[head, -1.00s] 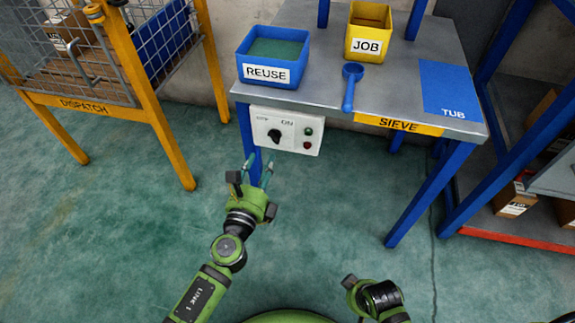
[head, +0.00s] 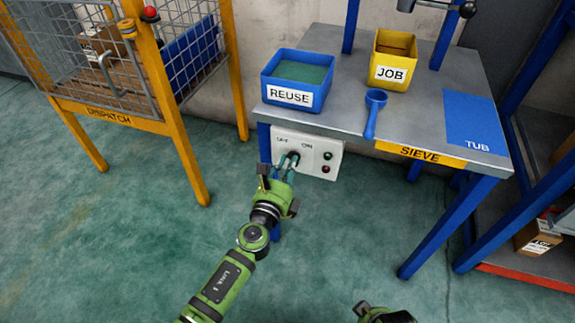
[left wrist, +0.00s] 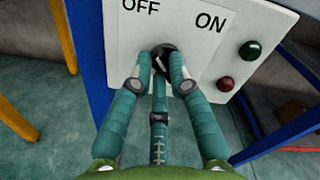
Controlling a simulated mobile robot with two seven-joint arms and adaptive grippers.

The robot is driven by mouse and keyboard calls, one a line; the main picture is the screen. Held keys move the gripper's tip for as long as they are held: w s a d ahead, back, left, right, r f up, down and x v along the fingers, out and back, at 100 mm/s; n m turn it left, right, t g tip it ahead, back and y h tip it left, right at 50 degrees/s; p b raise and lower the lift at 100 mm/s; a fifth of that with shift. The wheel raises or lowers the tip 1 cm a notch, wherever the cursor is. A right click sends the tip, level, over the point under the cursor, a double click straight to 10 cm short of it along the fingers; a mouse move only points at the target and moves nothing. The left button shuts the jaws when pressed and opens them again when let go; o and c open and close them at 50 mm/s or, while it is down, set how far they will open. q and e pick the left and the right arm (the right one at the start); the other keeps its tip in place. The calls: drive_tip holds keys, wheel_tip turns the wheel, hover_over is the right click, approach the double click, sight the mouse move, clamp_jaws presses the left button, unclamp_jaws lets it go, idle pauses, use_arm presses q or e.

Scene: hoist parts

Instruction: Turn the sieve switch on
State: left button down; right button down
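The sieve switch is a black knob (left wrist: 163,56) on a white panel (head: 328,157) marked OFF and ON, fixed under the front left of the sieve table (head: 345,117). In the left wrist view the knob sits between the fingertips of my left gripper (left wrist: 163,62). The fingers are around the knob and partly cover it, so its exact pointing and firm contact cannot be told. In the head view my left gripper (head: 287,163) reaches the panel and hides most of the knob. My right gripper (head: 370,308) is only partly in view at the bottom edge, well away from the panel.
A green button (left wrist: 250,50) and a red button (left wrist: 225,83) sit right of the knob. The yellow dispatch cage (head: 190,150) is at the left.

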drive_tip(key=shift+f, duration=0.1)
idle(0.3)
use_arm(q)
drive_tip(key=n, duration=0.5)
drive_tip(key=n+b, duration=0.1)
drive_tip(key=n, duration=0.9)
drive_tip(key=shift+s+d+f+n, duration=0.1)
drive_tip(key=shift+d+f+n, duration=0.15)
drive_tip(key=shift+n, duration=0.15)
use_arm(e)
drive_tip(key=r, duration=0.4)
drive_tip(key=shift+w, duration=0.4)
drive_tip(key=shift+s+f, duration=0.1)
drive_tip(key=shift+f, duration=0.1)
use_arm(q)
drive_tip(key=c, duration=1.2)
unclamp_jaws()
